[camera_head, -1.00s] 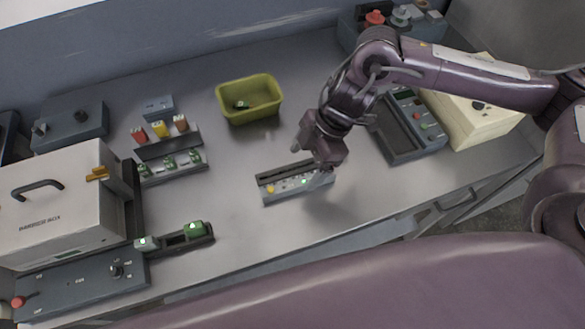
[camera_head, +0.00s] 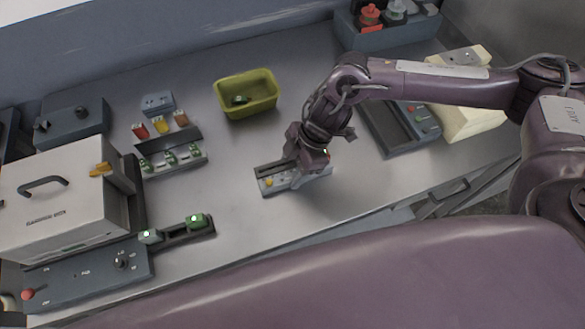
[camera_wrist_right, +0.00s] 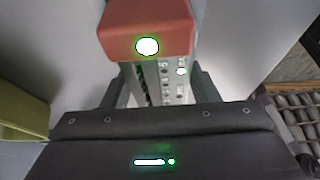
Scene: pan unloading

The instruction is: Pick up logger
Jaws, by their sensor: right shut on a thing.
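My right gripper (camera_head: 312,170) reaches down over the right part of a narrow grey panel (camera_head: 263,188) on the table. It is shut on the logger, a red block (camera_wrist_right: 115,38) with a bright white light that shows in the right wrist view at the fingertips. In the head view the gripper hides the logger. Part of the panel shows behind it in the wrist view, with a lit lamp (camera_wrist_right: 181,71). I cannot tell whether the logger touches the panel. My left gripper is not in view.
A yellow-green bin (camera_head: 230,109) holding a small green item stands behind the panel. A rack (camera_head: 185,163) with several green items is left, near a white case (camera_head: 60,205). A dark device (camera_head: 395,125) is right. Bare table lies between rack and panel.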

